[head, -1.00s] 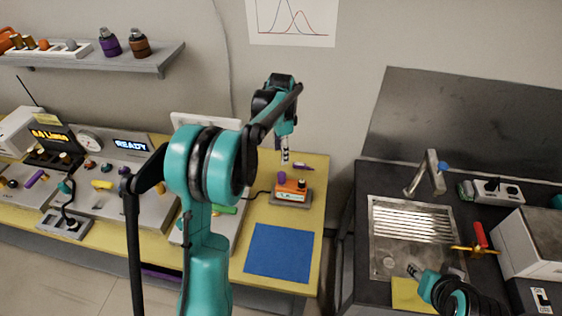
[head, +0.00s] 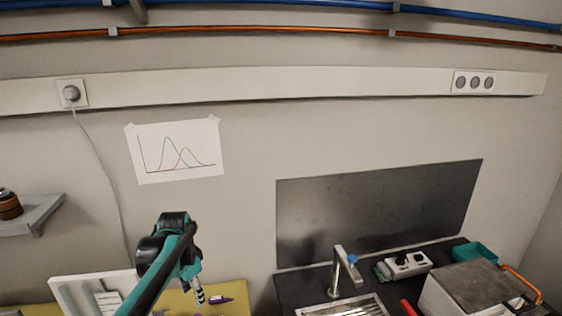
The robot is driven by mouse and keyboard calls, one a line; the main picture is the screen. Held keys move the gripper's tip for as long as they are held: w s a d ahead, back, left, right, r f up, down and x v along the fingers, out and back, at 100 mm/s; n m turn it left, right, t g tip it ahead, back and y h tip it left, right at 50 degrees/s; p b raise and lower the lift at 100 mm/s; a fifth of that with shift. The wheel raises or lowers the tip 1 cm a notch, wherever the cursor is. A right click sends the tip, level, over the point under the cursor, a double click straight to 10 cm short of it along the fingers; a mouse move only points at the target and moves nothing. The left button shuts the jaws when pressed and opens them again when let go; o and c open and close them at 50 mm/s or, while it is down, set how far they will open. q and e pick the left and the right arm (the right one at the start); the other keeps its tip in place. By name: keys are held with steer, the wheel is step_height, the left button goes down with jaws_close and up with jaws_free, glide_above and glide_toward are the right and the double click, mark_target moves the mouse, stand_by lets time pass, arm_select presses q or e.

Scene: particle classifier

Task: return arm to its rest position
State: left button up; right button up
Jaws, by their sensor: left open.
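My left arm, teal and black, comes up from the bottom left in the head view. Its gripper (head: 199,292) points down, with its small metallic fingertips above the yellow table (head: 232,291). The gripper is open and I see nothing between its fingers. A small purple item (head: 220,300) lies on the table just right of the fingertips. My right gripper is outside the picture.
A grey shelf (head: 40,212) juts from the left wall.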

arm_select(q)
steer(key=s+d+f+n+t+b, duration=0.2)
steer(key=s+d+f+n+t, duration=0.1)
steer(key=s, duration=0.8)
steer(key=s+d+f+n+t+b, duration=0.2)
steer(key=s+d, duration=0.4)
steer(key=s, duration=0.5)
steer(key=n+t, duration=0.1)
steer(key=n, duration=0.1)
steer(key=shift+d+f+n+b, duration=0.15)
steer(key=shift+f+n+b, duration=0.15)
steer(key=shift+f+b, duration=0.1)
